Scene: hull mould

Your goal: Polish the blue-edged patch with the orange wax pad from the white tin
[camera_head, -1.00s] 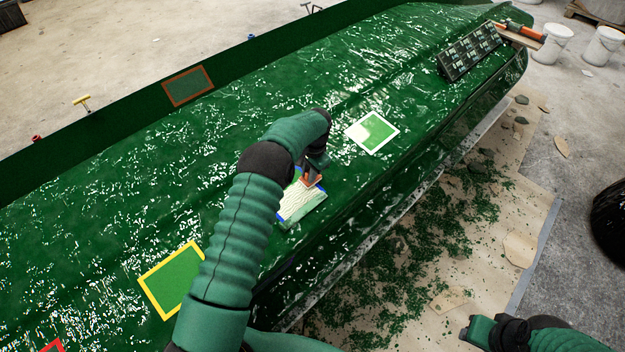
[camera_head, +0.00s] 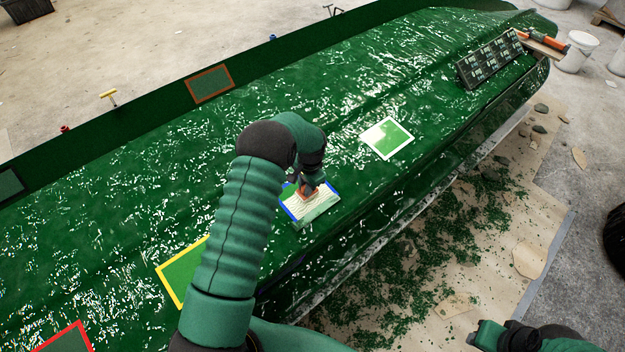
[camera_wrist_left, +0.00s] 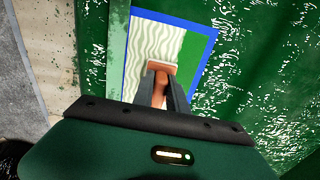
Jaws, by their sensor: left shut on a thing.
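The blue-edged patch (camera_head: 316,214) lies on the green hull, partly behind my left arm. It also shows in the left wrist view (camera_wrist_left: 143,43), where pale wavy streaks cover much of it and a strip on the right is plain green. My left gripper (camera_head: 307,188) is shut on the orange wax pad (camera_wrist_left: 161,67) and holds it over the patch, apparently against it. The pad is mostly hidden by the fingers. My right gripper (camera_head: 482,334) is at the bottom right, away from the hull, its jaws unclear. I cannot make out the white tin.
Other framed patches lie on the hull: white (camera_head: 387,139), yellow (camera_head: 180,275), red (camera_head: 66,339) and brown (camera_head: 210,84). A dark gridded block (camera_head: 490,59) sits at the hull's far right. White buckets (camera_head: 575,52) stand on the floor beyond.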

